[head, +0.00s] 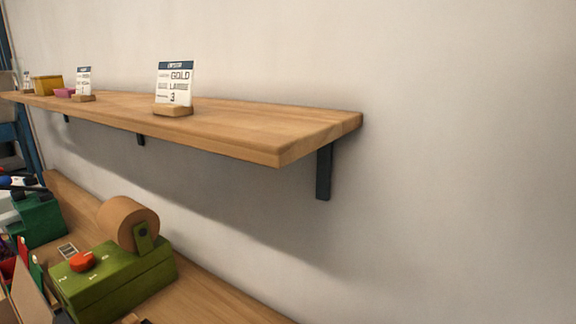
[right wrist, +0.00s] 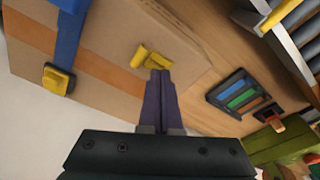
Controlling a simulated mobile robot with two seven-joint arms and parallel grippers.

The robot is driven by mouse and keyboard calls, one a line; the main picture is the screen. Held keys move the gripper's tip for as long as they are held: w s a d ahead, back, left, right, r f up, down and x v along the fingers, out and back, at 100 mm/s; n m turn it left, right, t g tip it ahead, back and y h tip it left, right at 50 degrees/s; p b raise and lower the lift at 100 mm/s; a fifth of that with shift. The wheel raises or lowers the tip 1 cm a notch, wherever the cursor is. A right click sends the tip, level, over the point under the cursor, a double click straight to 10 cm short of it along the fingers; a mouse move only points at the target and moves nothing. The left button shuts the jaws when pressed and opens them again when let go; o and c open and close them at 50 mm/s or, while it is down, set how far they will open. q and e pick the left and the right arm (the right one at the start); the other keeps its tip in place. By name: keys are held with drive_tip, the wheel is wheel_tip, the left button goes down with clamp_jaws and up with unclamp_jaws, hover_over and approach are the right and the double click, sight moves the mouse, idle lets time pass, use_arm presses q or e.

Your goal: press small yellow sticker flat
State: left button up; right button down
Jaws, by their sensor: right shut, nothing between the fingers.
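In the right wrist view two small yellow pieces, one at the left (right wrist: 139,56) and one at the right (right wrist: 158,61), lie close together on a brown cardboard surface (right wrist: 110,30). They look raised or curled rather than flat; I cannot tell whether they are one sticker. My right gripper (right wrist: 160,76) has purple fingers, shut and empty, with the tips right at the lower edge of the right yellow piece. I cannot tell whether they touch. The head view does not show the yellow pieces or either gripper.
A blue bar (right wrist: 68,40) with a yellow-and-black end (right wrist: 57,80) lies over the cardboard's left. A dark tray with coloured strips (right wrist: 240,96) sits right on the wood. In the head view, a green dispenser (head: 120,279) with a brown roll (head: 128,221) stands below a wooden shelf (head: 240,121).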

drive_tip(key=shift+f+b, duration=0.45)
drive_tip(key=shift+f, duration=0.2)
idle(1.3)
idle(0.4)
drive_tip(key=shift+s+r+p, duration=0.1)
drive_tip(key=shift+r+p, duration=0.45)
drive_tip(key=shift+p, duration=0.3)
wheel_tip(320, 180, up, 6)
drive_tip(key=p, duration=0.6)
drive_tip(key=shift+p, duration=0.3)
